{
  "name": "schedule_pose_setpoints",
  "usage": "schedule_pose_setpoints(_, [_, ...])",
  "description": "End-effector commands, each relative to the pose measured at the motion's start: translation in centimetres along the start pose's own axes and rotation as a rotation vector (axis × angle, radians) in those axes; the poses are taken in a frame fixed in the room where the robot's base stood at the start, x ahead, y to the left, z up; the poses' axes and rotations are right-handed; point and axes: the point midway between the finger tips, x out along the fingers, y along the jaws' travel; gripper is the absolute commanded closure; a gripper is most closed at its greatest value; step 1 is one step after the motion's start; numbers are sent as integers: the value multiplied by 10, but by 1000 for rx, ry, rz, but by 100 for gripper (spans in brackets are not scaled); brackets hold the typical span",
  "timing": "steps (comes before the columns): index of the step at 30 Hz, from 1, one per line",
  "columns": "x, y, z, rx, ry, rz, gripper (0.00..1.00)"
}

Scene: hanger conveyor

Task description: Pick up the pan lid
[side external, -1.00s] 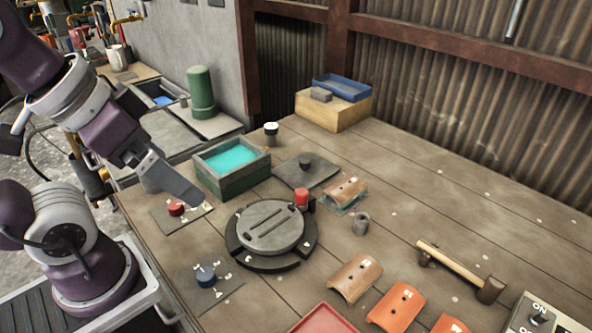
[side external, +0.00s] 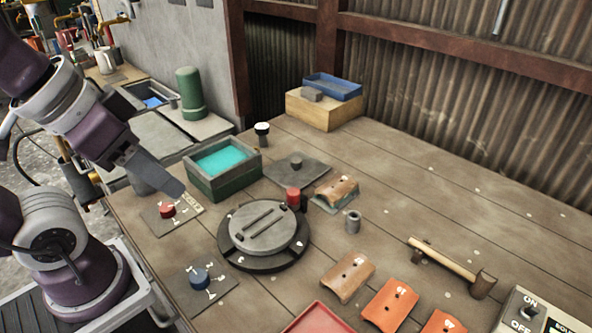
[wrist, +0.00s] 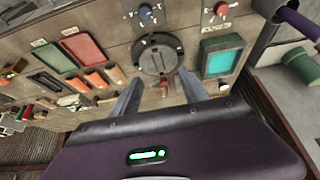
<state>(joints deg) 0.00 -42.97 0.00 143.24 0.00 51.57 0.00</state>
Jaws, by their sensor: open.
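A flat grey plate with a dark knob (side external: 283,173) lies on the bench behind the round fixture; it looks like a lid. A round grey disc with two raised bars (side external: 262,230) sits in a dark ring, and it also shows in the wrist view (wrist: 158,58). I cannot tell for certain which of the two is the pan lid. My gripper (side external: 178,189) is above the bench at the left, over the red knob panel and apart from both. In the wrist view its two fingers (wrist: 158,84) are spread with nothing held between them.
A green-grey box with teal contents (side external: 222,183) stands between my gripper and the knobbed plate. A red knob (side external: 167,210), a blue knob (side external: 200,277), a red cylinder (side external: 293,196), curved tiles (side external: 391,304) and a hammer (side external: 445,262) are around. The back right bench is clear.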

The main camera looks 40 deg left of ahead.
Motion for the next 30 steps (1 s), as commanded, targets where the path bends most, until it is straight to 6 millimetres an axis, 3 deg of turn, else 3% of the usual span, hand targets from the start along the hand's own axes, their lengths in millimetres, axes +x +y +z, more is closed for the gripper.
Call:
schedule_pose_setpoints(3, [0,0,-4,-19,-4,1,48])
schedule_pose_setpoints(5, [-1,-1,-20,-88,-24,3,48])
schedule_pose_setpoints(8, [4,-6,-73,-346,-93,-1,48])
schedule_pose_setpoints(10, [21,-14,-119,-586,-154,-23,48])
schedule_pose_setpoints(14, [79,-36,-193,-1028,-248,-111,48])
schedule_pose_setpoints(18, [170,-64,-242,-1461,-312,-260,48])
schedule_pose_setpoints(21, [230,-80,-254,-1694,-327,-366,48])
schedule_pose_setpoints(24, [270,-90,-254,-1840,-327,-442,48])
schedule_pose_setpoints(30, [302,-95,-248,-1924,-323,-486,48])
